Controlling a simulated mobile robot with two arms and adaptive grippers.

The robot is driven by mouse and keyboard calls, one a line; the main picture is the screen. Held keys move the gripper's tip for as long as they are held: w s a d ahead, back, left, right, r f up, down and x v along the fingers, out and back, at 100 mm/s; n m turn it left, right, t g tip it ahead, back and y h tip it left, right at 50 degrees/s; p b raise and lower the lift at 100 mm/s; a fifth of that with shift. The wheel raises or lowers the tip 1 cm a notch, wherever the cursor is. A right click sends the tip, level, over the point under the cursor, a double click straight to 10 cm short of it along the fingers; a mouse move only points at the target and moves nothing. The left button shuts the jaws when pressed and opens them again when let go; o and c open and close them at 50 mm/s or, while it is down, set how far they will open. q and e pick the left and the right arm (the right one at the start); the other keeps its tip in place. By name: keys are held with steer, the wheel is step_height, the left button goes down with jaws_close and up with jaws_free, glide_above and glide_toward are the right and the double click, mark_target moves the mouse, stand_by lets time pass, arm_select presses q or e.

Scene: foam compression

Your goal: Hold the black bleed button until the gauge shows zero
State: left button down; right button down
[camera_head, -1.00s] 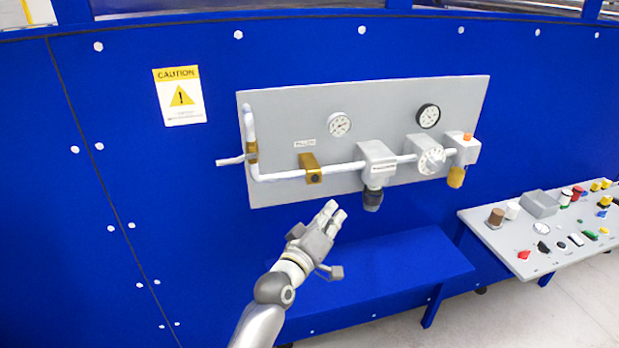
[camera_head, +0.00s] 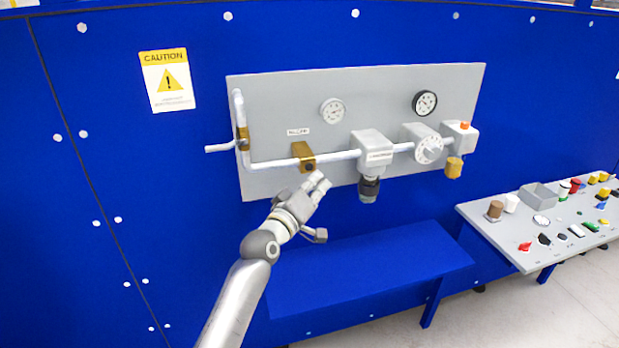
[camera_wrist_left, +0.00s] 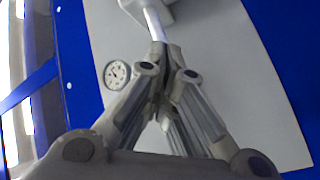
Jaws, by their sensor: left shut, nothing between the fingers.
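A grey panel (camera_head: 290,90) on the blue wall carries a white pipe (camera_head: 270,163). Below the pipe's grey block (camera_head: 371,148) hangs a dark, black-ended fitting (camera_head: 369,190); I cannot tell whether it is the bleed button. A white-rimmed gauge (camera_head: 332,111) and a black-rimmed gauge (camera_head: 424,103) sit above the pipe; their readings are too small to tell. My left gripper (camera_head: 323,182) is shut and empty, left of the dark fitting and below the pipe. In the left wrist view its fingertips (camera_wrist_left: 162,55) meet in front of the pipe (camera_wrist_left: 155,22), with a gauge (camera_wrist_left: 117,74) to the left.
A brass bracket (camera_head: 304,157) holds the pipe just above my gripper. A white dial (camera_head: 429,150) and an orange-topped valve (camera_head: 460,138) are further right. A blue bench (camera_head: 370,268) lies below. A grey table (camera_head: 520,245) with several small parts stands at right.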

arm_select(q)
steer(key=shift+w+a+b, duration=0.25)
steer(key=shift+w+b, duration=0.05)
steer(key=shift+w, duration=0.4)
stand_by(1.0)
steer(key=shift+w+a+b, duration=0.1)
steer(key=shift+w+b, duration=0.2)
steer(key=shift+w, duration=0.05)
steer(key=shift+w+a, duration=0.1)
steer(key=shift+w, duration=0.1)
stand_by(0.4)
steer(key=shift+w+a+r+b, duration=0.15)
steer(key=shift+w+r+b, duration=0.1)
steer(key=shift+b, duration=0.2)
stand_by(1.5)
steer(key=shift+f, duration=0.1)
stand_by(2.7)
steer(key=shift+s+d+f+p, duration=0.15)
steer(key=shift+s+d+p, duration=0.15)
steer(key=shift+s+p, duration=0.5)
